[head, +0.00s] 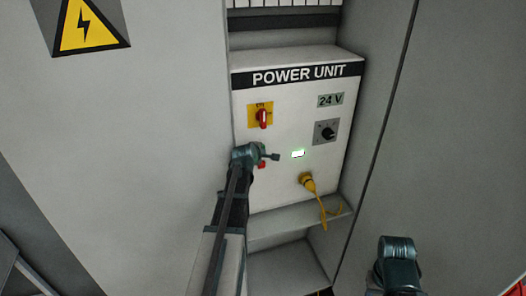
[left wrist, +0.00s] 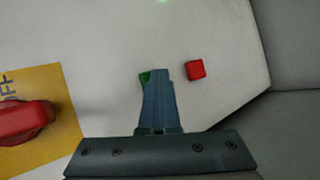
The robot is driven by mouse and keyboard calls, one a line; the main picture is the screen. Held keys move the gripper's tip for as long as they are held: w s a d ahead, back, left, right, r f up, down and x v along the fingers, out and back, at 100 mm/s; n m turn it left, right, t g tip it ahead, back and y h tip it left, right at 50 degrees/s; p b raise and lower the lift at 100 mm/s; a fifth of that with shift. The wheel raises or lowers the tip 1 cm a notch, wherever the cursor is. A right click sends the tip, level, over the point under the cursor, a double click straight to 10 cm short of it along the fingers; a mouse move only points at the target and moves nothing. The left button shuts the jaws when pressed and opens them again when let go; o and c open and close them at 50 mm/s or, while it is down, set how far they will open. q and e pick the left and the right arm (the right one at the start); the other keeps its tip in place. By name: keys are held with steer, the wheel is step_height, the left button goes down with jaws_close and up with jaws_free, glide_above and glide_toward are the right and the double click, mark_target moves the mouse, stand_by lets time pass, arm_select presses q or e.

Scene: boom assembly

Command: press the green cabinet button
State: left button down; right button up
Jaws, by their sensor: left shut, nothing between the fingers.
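The green button (left wrist: 145,76) shows only as a sliver in the left wrist view, mostly hidden behind the fingers of my left gripper (left wrist: 159,78). The fingers are shut and empty, with their tips over the button; I cannot tell if they touch it. In the head view my left gripper (head: 274,157) is in front of the white power unit panel (head: 280,185) and hides the green button. My right arm's end (head: 396,252) is at the lower right, away from the panel; its fingers cannot be made out.
A red button (left wrist: 195,70) sits beside the green one and peeks out in the head view (head: 261,165). The panel also has a red switch on a yellow plate (head: 261,116), a black knob (head: 327,133), a lit green-white indicator (head: 298,154) and a yellow plug with cable (head: 307,182).

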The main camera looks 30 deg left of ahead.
arm_select(q)
steer(key=shift+s+d+f, duration=0.15)
steer(key=shift+s+f, duration=0.05)
steer(key=shift+s, duration=0.55)
arm_select(e)
steer(key=shift+a+f, duration=0.15)
steer(key=shift+a, duration=0.05)
arm_select(q)
steer(key=shift+s+d, duration=0.1)
steer(key=s+d, duration=0.1)
steer(key=d, duration=0.1)
steer(key=s+d, duration=0.2)
stand_by(0.7)
